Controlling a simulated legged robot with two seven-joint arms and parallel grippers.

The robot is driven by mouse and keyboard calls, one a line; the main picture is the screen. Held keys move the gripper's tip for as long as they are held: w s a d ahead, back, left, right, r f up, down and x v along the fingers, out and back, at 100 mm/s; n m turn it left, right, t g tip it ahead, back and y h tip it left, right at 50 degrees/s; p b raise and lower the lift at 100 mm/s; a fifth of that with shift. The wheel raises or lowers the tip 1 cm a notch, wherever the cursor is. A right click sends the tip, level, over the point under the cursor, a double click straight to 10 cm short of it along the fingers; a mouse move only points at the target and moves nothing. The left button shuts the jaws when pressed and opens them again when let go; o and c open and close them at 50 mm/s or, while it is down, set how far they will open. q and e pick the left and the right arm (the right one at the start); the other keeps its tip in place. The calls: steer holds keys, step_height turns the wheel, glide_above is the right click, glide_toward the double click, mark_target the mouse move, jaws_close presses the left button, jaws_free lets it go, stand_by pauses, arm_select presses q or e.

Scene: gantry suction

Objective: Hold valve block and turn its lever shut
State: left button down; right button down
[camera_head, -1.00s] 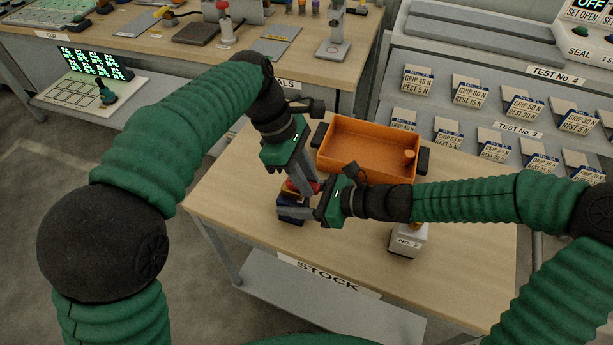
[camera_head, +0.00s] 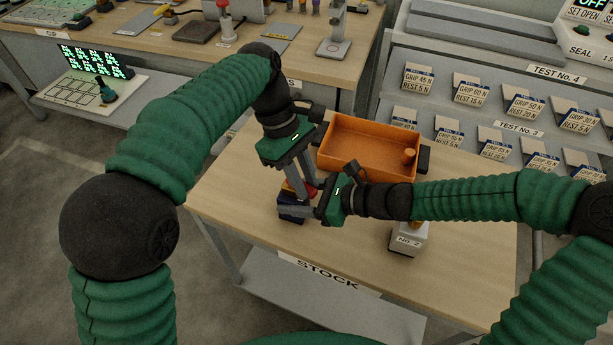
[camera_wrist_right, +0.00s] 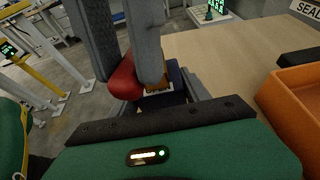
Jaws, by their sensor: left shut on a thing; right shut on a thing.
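The valve block (camera_head: 291,212) is dark blue with a yellow part on top. It sits low at the table's left front, partly hidden by my grippers. Its red lever (camera_head: 311,191) shows beside my left fingers, and also in the right wrist view (camera_wrist_right: 123,80). My left gripper (camera_head: 302,187) reaches down from above, its two grey fingers on either side of the lever, shut on it. My right gripper (camera_head: 297,209) comes in from the right, shut on the block. In the right wrist view the block (camera_wrist_right: 177,80) is mostly hidden behind the left fingers.
An orange tray (camera_head: 368,176) stands just behind the grippers on the wooden table (camera_head: 460,240). A grey block marked "No. 2" (camera_head: 406,241) stands beneath my right forearm. The table's front edge bears a STOCK label (camera_head: 318,273). The table's right part is clear.

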arm_select(q)
steer(key=m, duration=0.3)
steer(key=shift+s+a+g+y, duration=0.15)
steer(key=shift+a+g+y, duration=0.15)
steer(key=m, duration=0.2)
steer(key=a+m+y, duration=0.1)
steer(key=m, duration=0.1)
steer(key=shift+s+g+y, duration=0.2)
steer(key=shift+g+y, duration=0.1)
steer(key=shift+g, duration=0.1)
steer(key=m+y, duration=0.1)
steer(key=m, duration=0.1)
steer(key=a+m, duration=0.1)
steer(key=m, duration=0.1)
steer(key=shift+a+m+y, duration=0.15)
steer(key=shift+m+y, duration=0.25)
steer(key=shift+w+a+m+y, duration=0.1)
steer(key=shift+a+m+y, duration=0.15)
steer(key=shift+m, duration=0.35)
steer(key=shift+a+m+y, duration=0.1)
steer(key=shift+m+y, duration=0.15)
steer(key=shift+m, duration=0.35)
steer(key=c, duration=1.2)
jaws_free()
steer(key=shift+c, duration=0.2)
